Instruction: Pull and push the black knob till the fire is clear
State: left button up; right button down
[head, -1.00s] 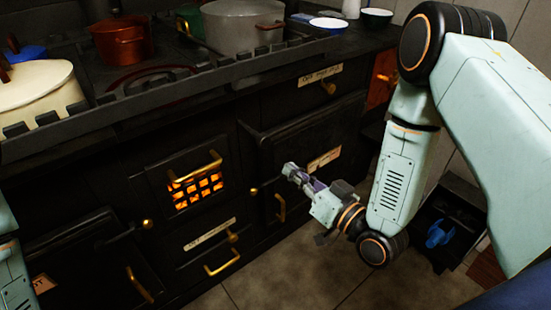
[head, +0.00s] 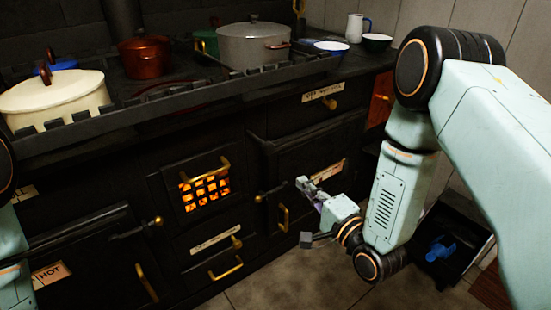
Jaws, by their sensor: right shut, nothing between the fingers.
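The fire glows orange behind the barred grate (head: 206,189) in the middle of the black stove (head: 150,185), below a brass handle. I cannot make out a black knob for certain; the small knobs I see on the stove front look brass. My right gripper (head: 303,184) is shut and empty, in front of the right oven door (head: 318,152). It is to the right of the grate and of a dark latch with a brass end (head: 259,198). Whether it touches the door is unclear. My left gripper is out of view; only part of that arm shows at the left edge.
A cream pot (head: 55,98), a copper pot (head: 145,57) and a grey pot (head: 252,45) stand on the stove top behind a dark rail. Bowls and a white jug (head: 357,28) are at the back right. A dark bin with a blue thing (head: 438,249) is on the floor.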

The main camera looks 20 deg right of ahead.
aim_at(269, 150)
jog(key=b+x, duration=0.4)
jog(key=x, duration=1)
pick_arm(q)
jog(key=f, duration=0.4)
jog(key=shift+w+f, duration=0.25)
pick_arm(e)
jog(key=shift+s+r, duration=0.1)
